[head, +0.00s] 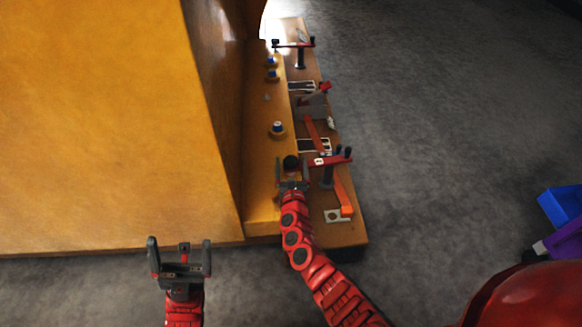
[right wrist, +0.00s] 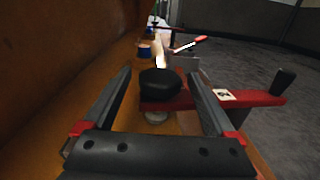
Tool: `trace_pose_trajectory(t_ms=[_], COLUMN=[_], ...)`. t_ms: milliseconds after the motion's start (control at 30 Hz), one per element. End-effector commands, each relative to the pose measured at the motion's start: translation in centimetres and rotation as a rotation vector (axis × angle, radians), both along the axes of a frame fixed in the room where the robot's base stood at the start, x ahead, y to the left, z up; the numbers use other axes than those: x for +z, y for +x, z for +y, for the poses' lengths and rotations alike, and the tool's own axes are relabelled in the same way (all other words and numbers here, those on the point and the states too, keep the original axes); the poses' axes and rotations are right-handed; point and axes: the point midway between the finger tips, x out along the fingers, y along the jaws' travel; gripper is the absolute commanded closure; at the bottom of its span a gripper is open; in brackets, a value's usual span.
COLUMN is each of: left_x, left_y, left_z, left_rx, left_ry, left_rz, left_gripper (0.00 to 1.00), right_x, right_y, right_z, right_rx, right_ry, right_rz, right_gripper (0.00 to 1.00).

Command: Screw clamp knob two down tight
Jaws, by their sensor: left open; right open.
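A black clamp knob (right wrist: 160,82) sits on the end of a red clamp arm (right wrist: 185,101) in the right wrist view. A white tag (right wrist: 224,95) on the arm has a mark too small to read. The knob also shows in the head view (head: 290,162). My right gripper (head: 291,176) is open, its fingers on either side of the knob with gaps visible; contact cannot be told. A second clamp (head: 293,44) stands at the far end of the ledge. My left gripper (head: 179,256) is open and empty over the floor, left of the ledge.
A large yellow casting (head: 110,120) rises left of the ledge. Several blue-topped fittings (head: 277,128) line the ledge. An orange bar (head: 343,190) and a small plate (head: 338,215) lie on the wooden base. The grey floor between is clear.

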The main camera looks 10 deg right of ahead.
Motion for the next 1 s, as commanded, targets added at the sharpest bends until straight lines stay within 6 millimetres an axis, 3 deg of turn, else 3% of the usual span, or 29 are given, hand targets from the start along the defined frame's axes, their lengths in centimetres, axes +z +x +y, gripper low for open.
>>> trace_pose_trajectory(t_ms=[367, 833, 1000], left_x=[-0.26, -0.28, -0.06], left_y=[0.05, 0.05, 0.02], left_z=[-0.16, -0.14, -0.09], left_rx=[-0.004, -0.004, -0.002], left_ry=[0.008, 0.007, 0.005], left_rz=[0.0, 0.0, 0.0], left_gripper=[0.09, 0.09, 0.09], right_x=[0.01, 0.0, 0.14], right_y=[0.67, 0.66, 0.77], right_z=[-0.03, -0.01, 0.06], right_rx=[0.002, 0.002, -0.022], right_ry=[0.0, 0.0, 0.003], right_rz=[0.002, 0.002, 0.001], right_gripper=[0.09, 0.92, 0.95])
